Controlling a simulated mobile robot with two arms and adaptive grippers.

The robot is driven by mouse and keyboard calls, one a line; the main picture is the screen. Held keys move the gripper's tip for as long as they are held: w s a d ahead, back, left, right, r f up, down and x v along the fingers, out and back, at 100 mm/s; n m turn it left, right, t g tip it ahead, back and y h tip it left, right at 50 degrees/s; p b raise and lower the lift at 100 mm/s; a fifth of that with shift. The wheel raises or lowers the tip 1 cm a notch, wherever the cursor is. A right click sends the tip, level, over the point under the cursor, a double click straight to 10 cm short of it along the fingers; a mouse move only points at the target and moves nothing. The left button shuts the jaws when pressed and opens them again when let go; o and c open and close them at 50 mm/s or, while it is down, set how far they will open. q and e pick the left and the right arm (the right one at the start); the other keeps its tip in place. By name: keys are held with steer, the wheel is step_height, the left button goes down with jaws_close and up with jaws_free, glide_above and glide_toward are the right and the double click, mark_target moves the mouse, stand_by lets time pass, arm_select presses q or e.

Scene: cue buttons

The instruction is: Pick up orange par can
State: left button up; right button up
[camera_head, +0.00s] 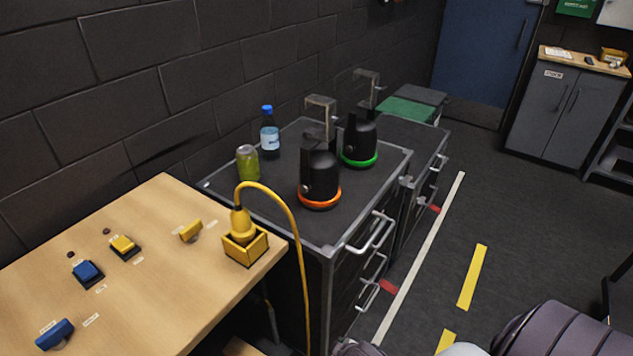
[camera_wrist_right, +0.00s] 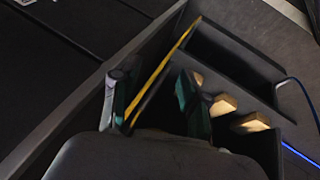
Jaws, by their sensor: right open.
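The orange par can (camera_head: 319,178) is a black stage light with an orange ring at its base and a grey bracket above it. It stands upright on the dark top of a wheeled case (camera_head: 250,200), left of and nearer than a like par can with a green ring (camera_head: 359,140). My right gripper (camera_wrist_right: 155,98) shows in the right wrist view with its two green-padded fingers apart and nothing clearly held between them. No par can shows in that view. Neither gripper shows in the head view, and my left gripper is not seen.
Floor to the right is mostly clear.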

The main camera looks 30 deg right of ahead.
mark_target(317, 140)
steer(key=w+d+r+n+t+h+b, duration=0.1)
steer(key=w+d+r+t, duration=0.2)
steer(key=r, duration=1.1)
steer(key=w+r+n+t+h, duration=0.15)
steer(key=w+r, duration=0.45)
steer(key=r, duration=0.8)
steer(key=w+d+r+n+t, duration=0.3)
steer(key=w+r, duration=0.2)
steer(key=r, duration=0.3)
steer(key=w+d+r+n+t, duration=0.4)
steer(key=w+r, duration=0.1)
steer(key=r, duration=0.3)
steer(key=shift+h, duration=0.35)
steer(key=p+x, duration=0.1)
steer(key=x, duration=0.6)
steer(key=shift+a+f+p, duration=0.2)
steer(key=shift+p, duration=0.15)
steer(key=shift+w+d+r+p, duration=0.2)
steer(key=shift+w+d+p, duration=0.1)
steer(key=shift+w, duration=0.45)
steer(key=p+x, duration=0.1)
steer(key=x, duration=0.2)
steer(key=shift+w+d+r, duration=0.1)
steer(key=shift+w+d, duration=0.05)
steer(key=shift+d, duration=0.1)
steer(key=shift+w+d, duration=0.15)
steer(key=shift+w, duration=0.35)
jaws_close()
